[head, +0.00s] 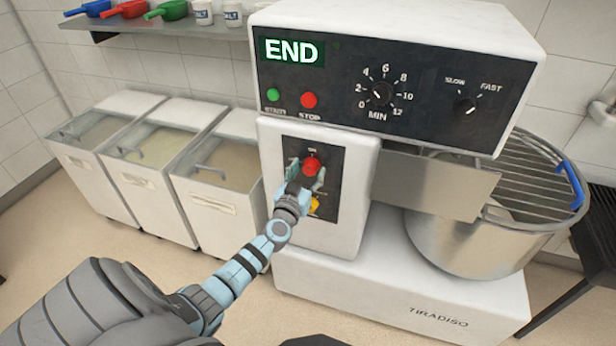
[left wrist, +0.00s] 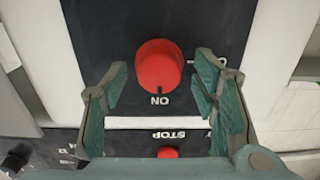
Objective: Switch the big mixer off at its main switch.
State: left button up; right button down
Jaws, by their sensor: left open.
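The big mixer (head: 400,290) is white and stands at the centre and right of the head view, its display (head: 291,52) reading END. Its main switch, a red round knob (head: 311,164), sits on a dark plate on the column. In the left wrist view, which is upside down, the red knob (left wrist: 155,66) has its dark mark toward the word ON. My left gripper (head: 306,174) is at the knob. In the left wrist view its open fingers (left wrist: 160,80) stand on either side of the knob, with gaps visible. My right gripper is not in view.
Above the switch are a green start button (head: 273,95), a red stop button (head: 308,100) and two dials. A yellow part (head: 314,206) is below the knob. The steel bowl (head: 460,245) with its guard is right. Several white bins (head: 130,180) stand left.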

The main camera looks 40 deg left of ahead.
pick_arm(q)
jog(key=shift+w+r, duration=0.15)
jog(key=shift+w, duration=0.05)
jog(key=shift+c, duration=0.6)
jog(key=c, duration=1)
